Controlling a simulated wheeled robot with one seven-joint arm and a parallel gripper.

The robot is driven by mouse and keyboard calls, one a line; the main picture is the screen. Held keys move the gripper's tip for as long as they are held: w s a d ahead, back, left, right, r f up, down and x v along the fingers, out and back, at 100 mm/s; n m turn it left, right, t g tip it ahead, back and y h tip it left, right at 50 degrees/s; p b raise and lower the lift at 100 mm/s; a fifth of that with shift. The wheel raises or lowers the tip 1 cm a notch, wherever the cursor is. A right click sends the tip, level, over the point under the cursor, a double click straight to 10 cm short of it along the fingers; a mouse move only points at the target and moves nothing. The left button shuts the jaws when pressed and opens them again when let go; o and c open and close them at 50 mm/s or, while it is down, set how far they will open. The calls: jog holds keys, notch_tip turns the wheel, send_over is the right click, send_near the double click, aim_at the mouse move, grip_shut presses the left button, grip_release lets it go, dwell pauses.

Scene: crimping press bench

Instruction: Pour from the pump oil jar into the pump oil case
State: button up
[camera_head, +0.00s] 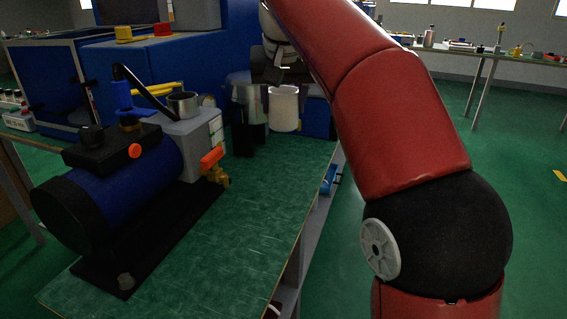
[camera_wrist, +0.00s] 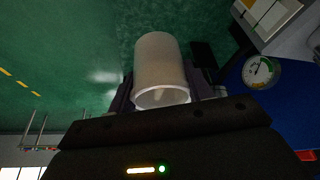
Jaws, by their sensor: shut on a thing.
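The pump oil jar is a white cylinder (camera_head: 284,108), roughly upright in the head view. It sits behind and to the right of the pump, close above or at the bench; I cannot tell whether it touches. In the wrist view the white jar (camera_wrist: 160,62) is between the dark fingers of my gripper (camera_wrist: 163,92), which is shut on it. Its open rim shows; its contents are not clear. The pump oil case, a light grey box (camera_head: 192,138), stands at the end of the blue motor, with a grey cup-like opening (camera_head: 184,104) on top. My gripper is right of the case.
A silver cylinder (camera_head: 249,104) with a dark lower part stands between case and jar. The blue pump motor (camera_head: 125,178) and orange-handled brass valve (camera_head: 214,165) crowd the left. A black bent rod (camera_head: 145,90) rises by the case. Green bench surface (camera_head: 235,220) is clear in front.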

notch_tip(320, 180, down, 14)
jog(key=shift+r+b, duration=0.15)
jog(key=shift+b, duration=0.55)
jog(key=shift+f, duration=0.2)
jog(key=o, duration=1.1)
jog(key=shift+c, duration=0.2)
jog(key=shift+b, duration=0.4)
jog(key=s+v, duration=0.1)
jog(key=v, duration=0.7)
jog(key=s+d+f, duration=0.7)
jog(key=s+d, duration=0.4)
jog(key=s+d+f+t, duration=0.1)
jog(key=s+d+f, duration=0.3)
jog(key=s+f, duration=0.7)
jog(key=shift+s+d+f+p, duration=0.15)
jog(key=shift+s+d+p, duration=0.05)
jog(key=shift+p, duration=0.15)
